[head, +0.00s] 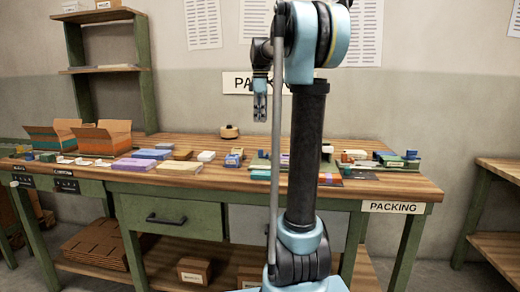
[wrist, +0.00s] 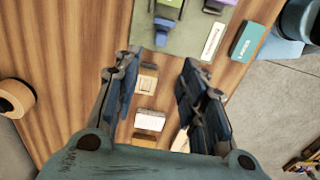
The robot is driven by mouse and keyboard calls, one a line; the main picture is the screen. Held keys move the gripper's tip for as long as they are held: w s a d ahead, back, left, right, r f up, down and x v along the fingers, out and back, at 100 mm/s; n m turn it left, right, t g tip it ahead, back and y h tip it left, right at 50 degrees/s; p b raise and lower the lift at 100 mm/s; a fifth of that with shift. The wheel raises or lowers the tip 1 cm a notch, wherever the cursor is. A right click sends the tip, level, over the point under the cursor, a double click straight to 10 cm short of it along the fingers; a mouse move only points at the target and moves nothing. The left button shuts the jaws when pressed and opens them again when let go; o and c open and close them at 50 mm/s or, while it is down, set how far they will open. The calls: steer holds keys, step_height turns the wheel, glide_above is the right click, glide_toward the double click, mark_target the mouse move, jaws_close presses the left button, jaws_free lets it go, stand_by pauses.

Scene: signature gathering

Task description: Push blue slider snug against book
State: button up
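My gripper (head: 260,118) hangs above the back-middle of the packing table in the head view. In the wrist view my gripper (wrist: 162,95) has its two fingers wide apart with nothing held between them. A small blue block (wrist: 162,30), which looks like the blue slider, sits on a grey-green board (wrist: 188,42) beyond the fingertips, clear of them. A green and purple piece (wrist: 170,8) is close behind it at the picture's top edge; I cannot tell whether it is the book or whether they touch. The board (head: 262,164) also shows in the head view, partly hidden by my arm.
A tape roll (head: 229,131) stands at the back. Open cartons (head: 100,138) stand left.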

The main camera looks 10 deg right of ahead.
step_height(320, 180, down, 14)
stand_by(0.5)
jaws_close()
